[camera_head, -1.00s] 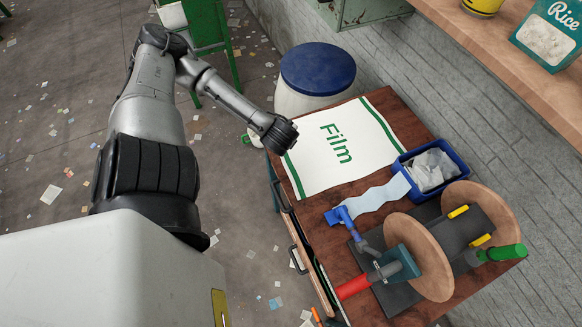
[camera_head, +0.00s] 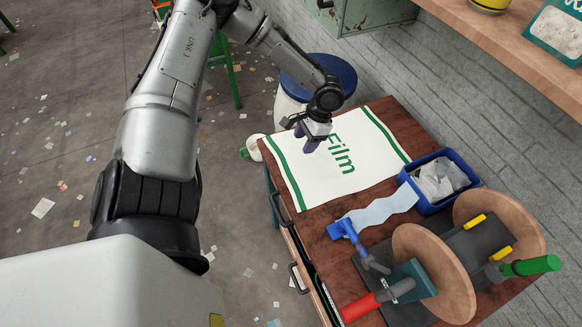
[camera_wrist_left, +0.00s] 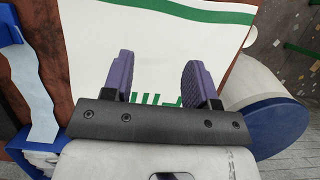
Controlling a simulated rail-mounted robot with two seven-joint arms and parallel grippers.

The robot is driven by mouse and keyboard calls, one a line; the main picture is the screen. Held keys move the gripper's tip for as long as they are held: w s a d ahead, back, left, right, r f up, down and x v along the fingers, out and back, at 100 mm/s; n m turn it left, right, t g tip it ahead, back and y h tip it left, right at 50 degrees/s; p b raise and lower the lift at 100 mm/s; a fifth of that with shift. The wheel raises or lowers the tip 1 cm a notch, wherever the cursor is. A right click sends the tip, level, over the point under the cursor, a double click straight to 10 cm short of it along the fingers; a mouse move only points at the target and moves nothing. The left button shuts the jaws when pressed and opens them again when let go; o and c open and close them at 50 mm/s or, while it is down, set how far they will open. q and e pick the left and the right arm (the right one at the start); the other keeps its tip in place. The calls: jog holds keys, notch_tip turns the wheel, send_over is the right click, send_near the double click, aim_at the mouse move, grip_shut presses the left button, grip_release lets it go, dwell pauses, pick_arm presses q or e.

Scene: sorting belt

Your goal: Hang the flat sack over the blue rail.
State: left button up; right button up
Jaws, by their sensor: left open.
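The flat sack (camera_head: 358,176) is white with green stripes and the word "Film". It lies flat on the wooden table top, and it also shows in the left wrist view (camera_wrist_left: 160,38). My left gripper (camera_head: 305,142) is over the sack's far left part in the head view, and its arm hides a little of the lettering. In the left wrist view its two purple fingers (camera_wrist_left: 163,82) stand apart with nothing between them, pointing toward the sack. Whether they touch it I cannot tell. No blue rail can be made out. My right gripper is not in view.
On the table (camera_head: 318,222) are a blue bin (camera_head: 433,208) with crumpled film, a blue-handled tool (camera_head: 346,229) and a reel with wooden discs (camera_head: 432,275). A blue-lidded barrel (camera_head: 345,75) stands behind the table. A shelf (camera_head: 520,45) runs along the wall.

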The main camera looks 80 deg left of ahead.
aim_at(290, 168)
pick_arm(q)
jog(key=b+x, duration=0.4)
jog(key=x, duration=0.4)
jog(key=shift+s+f, duration=0.1)
jog(key=shift+f, duration=0.15)
jog(key=shift+b+x, duration=0.55)
jog(key=shift+x, duration=0.2)
jog(key=shift+c, duration=0.6)
jog(key=c, duration=0.6)
grip_shut()
notch_tip(290, 168, up, 14)
jog(key=p, duration=1.2)
